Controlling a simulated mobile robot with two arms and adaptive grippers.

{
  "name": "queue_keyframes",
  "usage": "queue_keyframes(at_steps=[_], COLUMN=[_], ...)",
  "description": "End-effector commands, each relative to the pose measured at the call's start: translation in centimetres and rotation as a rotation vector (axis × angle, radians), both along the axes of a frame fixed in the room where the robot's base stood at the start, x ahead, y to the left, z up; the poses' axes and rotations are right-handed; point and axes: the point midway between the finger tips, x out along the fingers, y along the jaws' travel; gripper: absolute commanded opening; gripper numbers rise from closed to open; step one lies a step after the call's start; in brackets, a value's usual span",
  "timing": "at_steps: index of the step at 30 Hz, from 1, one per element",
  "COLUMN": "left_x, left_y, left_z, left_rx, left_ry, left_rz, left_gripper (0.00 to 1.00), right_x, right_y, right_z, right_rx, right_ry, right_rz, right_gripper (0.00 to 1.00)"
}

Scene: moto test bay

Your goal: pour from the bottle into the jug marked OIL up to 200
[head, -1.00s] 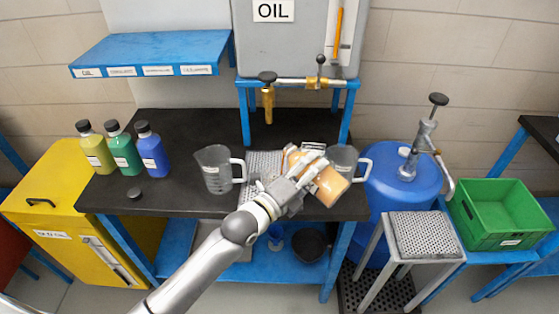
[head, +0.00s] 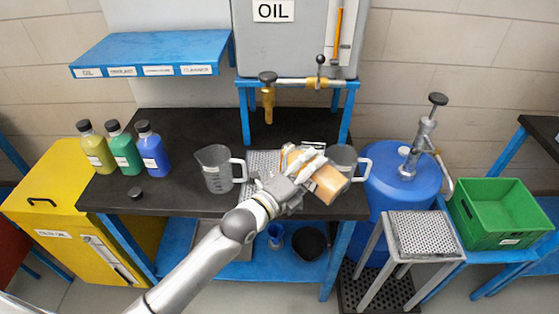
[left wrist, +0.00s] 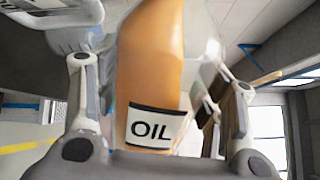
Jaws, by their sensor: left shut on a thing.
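An orange bottle (head: 327,184) is held tilted, nearly lying over, above the right part of the black bench. My left gripper (head: 309,170) is shut around it. In the left wrist view, the bottle (left wrist: 150,60) fills the middle between the fingers, with an OIL label on it. A clear grey jug (head: 343,158) stands just behind the bottle, partly hidden by it, its handle to the right. A second clear jug (head: 214,170) stands to the left, with scale marks. I cannot read which jug is marked OIL, nor see a stream or liquid level. My right gripper is not in view.
Yellow, green and blue bottles (head: 124,150) stand at the bench's left, with a dark cap (head: 135,193) near them. A grey OIL tank (head: 295,45) with a brass tap stands behind. A blue drum (head: 400,190) with a pump is at the right.

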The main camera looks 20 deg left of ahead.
Motion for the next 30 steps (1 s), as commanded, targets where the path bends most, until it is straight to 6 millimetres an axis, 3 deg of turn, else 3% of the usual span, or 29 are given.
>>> queue_keyframes(at_steps=[30], left_x=[0.16], left_y=[0.23], left_z=[0.54], left_rx=[-0.033], left_ry=[0.010], left_rz=[0.000], left_gripper=[0.22], right_x=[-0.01], right_y=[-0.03], right_z=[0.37], right_rx=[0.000], right_ry=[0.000], right_rz=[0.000], right_gripper=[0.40])
